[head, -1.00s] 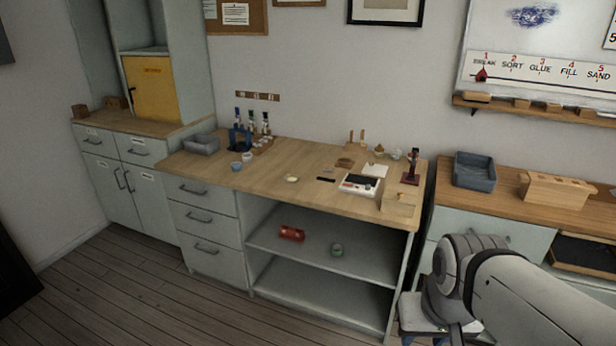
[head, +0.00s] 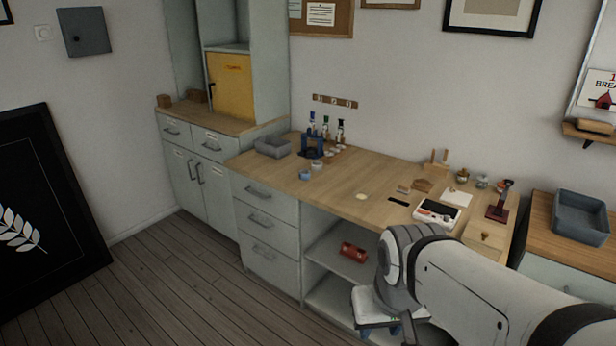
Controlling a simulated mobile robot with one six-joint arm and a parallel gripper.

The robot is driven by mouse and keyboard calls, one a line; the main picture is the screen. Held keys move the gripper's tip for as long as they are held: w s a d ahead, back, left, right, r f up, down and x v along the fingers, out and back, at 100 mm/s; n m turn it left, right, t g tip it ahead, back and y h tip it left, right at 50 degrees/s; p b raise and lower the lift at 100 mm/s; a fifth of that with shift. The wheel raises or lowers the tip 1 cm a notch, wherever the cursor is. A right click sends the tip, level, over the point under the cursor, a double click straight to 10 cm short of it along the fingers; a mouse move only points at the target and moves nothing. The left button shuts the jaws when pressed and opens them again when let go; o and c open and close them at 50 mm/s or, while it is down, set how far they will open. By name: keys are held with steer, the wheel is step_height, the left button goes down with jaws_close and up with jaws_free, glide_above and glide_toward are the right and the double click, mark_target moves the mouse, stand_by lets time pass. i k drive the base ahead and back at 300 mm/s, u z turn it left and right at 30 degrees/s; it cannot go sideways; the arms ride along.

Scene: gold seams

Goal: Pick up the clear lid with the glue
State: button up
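A small pale round piece (head: 361,196) lies flat on the middle of the wooden worktop (head: 330,185) in the head view. It may be the lid with the glue, but it is too small to tell. My arm comes in from the lower right, in front of the bench. What looks like my gripper (head: 385,330) is at the bottom, partly hidden by my arm and cut by the picture edge. It is well apart from the pale piece. Its fingers do not show clearly.
Glue bottles in a blue holder (head: 313,147), small cups (head: 311,171) and a grey tray (head: 272,146) stand at the worktop's left. A white scale (head: 437,212) and a dark red stand (head: 499,204) are at the right. A red object (head: 353,252) lies on the shelf below.

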mark_target(361, 195)
steer(key=u, duration=0.45)
steer(key=i, duration=0.9)
steer(key=z, duration=0.45)
steer(key=i, duration=1)
steer(key=z, duration=0.8)
